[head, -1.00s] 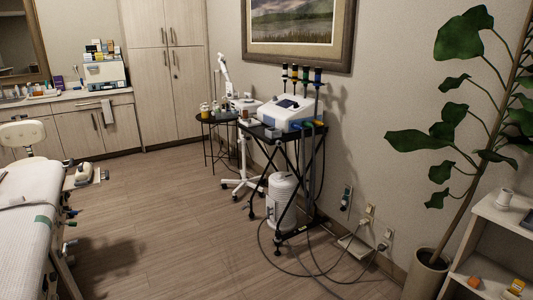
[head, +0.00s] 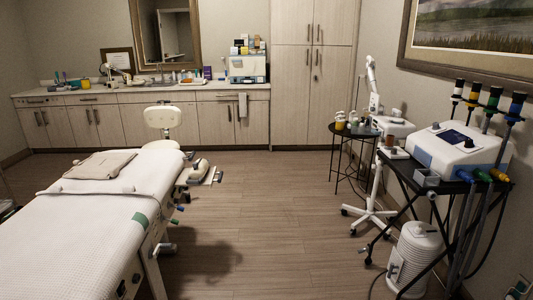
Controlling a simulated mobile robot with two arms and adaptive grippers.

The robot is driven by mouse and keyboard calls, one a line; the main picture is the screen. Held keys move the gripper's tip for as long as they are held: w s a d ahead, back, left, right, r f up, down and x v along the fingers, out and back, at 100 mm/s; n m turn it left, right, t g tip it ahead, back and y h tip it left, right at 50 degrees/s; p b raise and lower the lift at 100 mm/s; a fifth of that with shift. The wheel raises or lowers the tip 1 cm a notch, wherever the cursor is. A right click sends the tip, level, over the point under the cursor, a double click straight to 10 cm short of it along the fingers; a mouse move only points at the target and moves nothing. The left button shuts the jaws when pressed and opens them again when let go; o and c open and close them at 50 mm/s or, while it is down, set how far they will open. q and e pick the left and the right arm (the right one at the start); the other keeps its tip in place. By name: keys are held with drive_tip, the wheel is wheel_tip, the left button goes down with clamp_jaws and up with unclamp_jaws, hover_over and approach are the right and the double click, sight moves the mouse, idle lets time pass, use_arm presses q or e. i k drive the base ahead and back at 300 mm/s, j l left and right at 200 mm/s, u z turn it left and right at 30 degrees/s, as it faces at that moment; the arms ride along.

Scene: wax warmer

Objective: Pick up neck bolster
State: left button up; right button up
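No object is clearly recognisable as the neck bolster. On the white treatment bed (head: 70,245) at the left lies a flat beige pad or folded cloth (head: 100,164) near the far end. A thin whitish strip or roll (head: 88,191) lies across the bed just in front of it. I cannot tell whether either is the bolster. Neither of my grippers is in view.
The wooden floor (head: 270,215) is clear between the bed and the black cart (head: 470,186) with its white device (head: 455,150). A wheeled stand (head: 373,212), a round black table (head: 355,131) and a stool (head: 163,118) stand farther back. Cabinets line the back wall.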

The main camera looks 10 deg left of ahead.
sight(195, 175)
drive_tip(key=i+u, duration=0.25)
drive_tip(key=i, duration=0.35)
drive_tip(key=i+u, duration=0.2)
drive_tip(key=i, duration=0.45)
drive_tip(key=i+l+u, duration=0.25)
drive_tip(key=i, duration=0.35)
